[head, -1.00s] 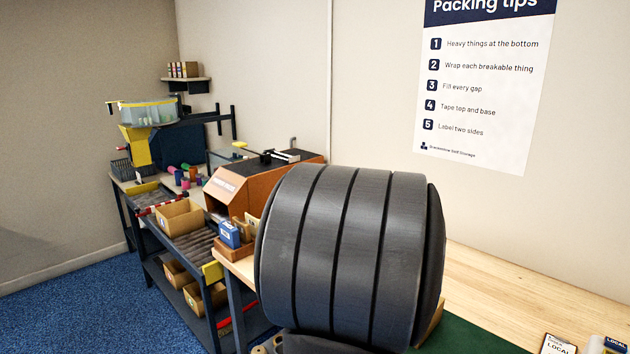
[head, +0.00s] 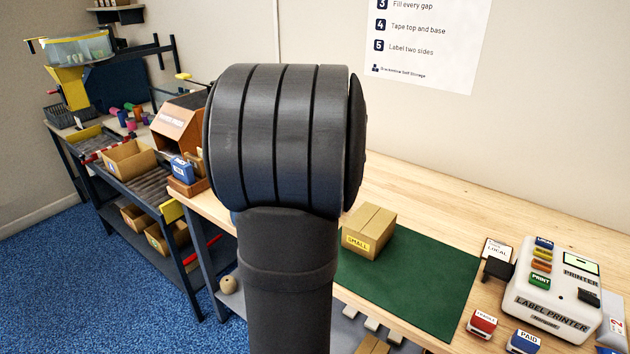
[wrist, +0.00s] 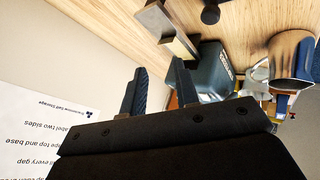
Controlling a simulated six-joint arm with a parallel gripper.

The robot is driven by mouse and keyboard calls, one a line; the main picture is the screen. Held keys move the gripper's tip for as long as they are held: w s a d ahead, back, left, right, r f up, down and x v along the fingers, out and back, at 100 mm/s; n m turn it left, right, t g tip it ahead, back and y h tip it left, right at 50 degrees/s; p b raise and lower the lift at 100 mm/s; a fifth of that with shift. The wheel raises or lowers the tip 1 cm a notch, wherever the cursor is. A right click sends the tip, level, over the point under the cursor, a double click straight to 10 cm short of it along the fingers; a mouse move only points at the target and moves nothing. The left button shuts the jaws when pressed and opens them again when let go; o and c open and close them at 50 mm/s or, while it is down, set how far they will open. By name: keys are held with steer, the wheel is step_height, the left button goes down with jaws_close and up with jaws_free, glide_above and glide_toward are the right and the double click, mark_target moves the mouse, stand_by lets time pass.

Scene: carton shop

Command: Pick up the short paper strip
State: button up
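I cannot make out the short paper strip in either view. An orange-brown machine with a dark top (head: 178,130) stands at the left end of the bench in the head view, partly hidden by my arm. My gripper (wrist: 159,63) shows in the wrist view with its two dark fingers apart and nothing between them. It points over the pale wooden bench, with a dark grey box (wrist: 213,72) beyond the fingers. In the head view my arm hides the gripper and the middle of the bench.
A small closed carton (head: 369,231) sits on a green mat (head: 430,280). A white label printer (head: 553,290) stands at right, with red (head: 482,323) and blue (head: 524,342) stamps before it. A roller table with open cartons (head: 130,160) is at left. The mat's right part is clear.

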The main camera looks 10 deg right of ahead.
steer(key=w+a+r+n+g+h, duration=0.15)
steer(key=w+n, duration=0.25)
steer(key=n, duration=0.7)
steer(key=w+a+r+n+g, duration=0.1)
steer(key=w+a+n+g, duration=0.15)
steer(key=n, duration=0.85)
steer(key=shift+w+r+x, duration=0.15)
steer(key=shift+w+x, duration=0.25)
steer(key=shift+x, duration=2.4)
steer(key=shift+w+r+x, duration=0.1)
steer(key=shift+w+x, duration=0.3)
steer(key=shift+x, duration=2.4)
steer(key=shift+w+r+x, duration=0.15)
steer(key=shift+w+x, duration=0.2)
steer(key=shift+x, duration=2.5)
steer(key=shift+c, duration=0.2)
jaws_close()
